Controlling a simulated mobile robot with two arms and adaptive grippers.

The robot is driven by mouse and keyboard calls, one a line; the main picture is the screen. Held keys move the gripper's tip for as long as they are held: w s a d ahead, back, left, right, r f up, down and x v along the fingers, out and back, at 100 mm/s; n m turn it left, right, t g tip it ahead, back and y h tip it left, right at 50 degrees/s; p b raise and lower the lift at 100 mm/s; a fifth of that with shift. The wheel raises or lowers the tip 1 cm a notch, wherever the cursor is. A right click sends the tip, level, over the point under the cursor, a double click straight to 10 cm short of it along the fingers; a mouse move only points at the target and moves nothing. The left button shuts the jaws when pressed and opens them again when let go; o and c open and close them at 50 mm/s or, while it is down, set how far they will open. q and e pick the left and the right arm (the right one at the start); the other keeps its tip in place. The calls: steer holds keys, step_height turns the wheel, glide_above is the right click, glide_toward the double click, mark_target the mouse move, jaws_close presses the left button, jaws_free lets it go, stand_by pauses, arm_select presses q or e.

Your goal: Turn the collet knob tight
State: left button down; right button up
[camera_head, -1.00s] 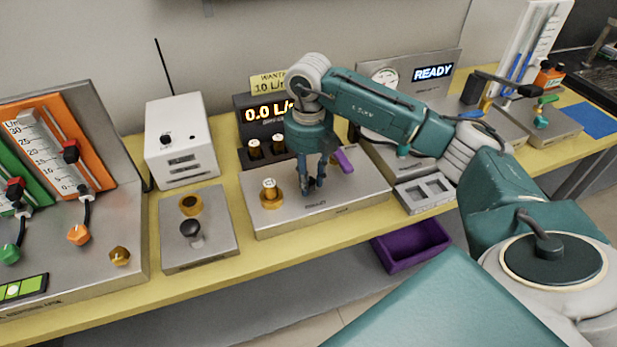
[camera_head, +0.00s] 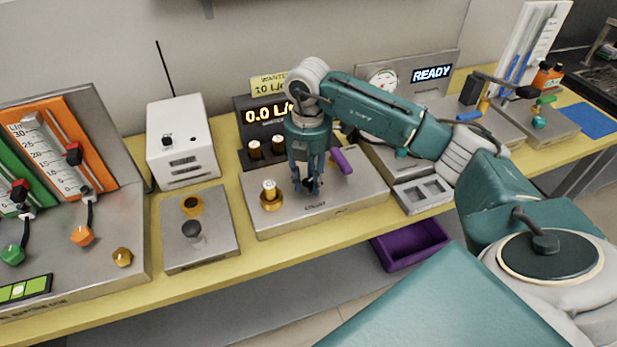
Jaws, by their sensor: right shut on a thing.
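My right gripper (camera_head: 307,188) points straight down over the grey metal plate (camera_head: 350,205) in the middle of the bench. Its fingers are shut around a small dark knob, seemingly the collet knob, which they mostly hide. Small lettering on the plate just in front of it is too blurred to read surely. A brass fitting with a pale top (camera_head: 270,195) stands on the same plate to the left of the gripper. A purple lever (camera_head: 342,160) sticks up just to its right. My left gripper is not in view.
A black display reading 0.0 L/ (camera_head: 266,115) stands behind the plate. To the left are a white box with an antenna (camera_head: 182,140) and a plate with a black knob (camera_head: 222,255). A grey slotted block (camera_head: 422,195) sits at right, above a purple bin (camera_head: 412,245).

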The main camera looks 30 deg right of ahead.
mark_target(307, 183)
steer(key=m, duration=0.3)
steer(key=m+p, duration=0.1)
steer(key=m, duration=0.1)
steer(key=shift+a+f+m, duration=0.1)
steer(key=shift+a+m, duration=0.1)
steer(key=shift+m, duration=0.2)
stand_by(0.4)
steer(key=o, duration=1.1)
steer(key=shift+o, duration=0.2)
steer(key=shift+r, duration=0.2)
steer(key=shift+w+r, duration=0.1)
steer(key=shift+r, duration=0.2)
step_height(307, 183, up, 11)
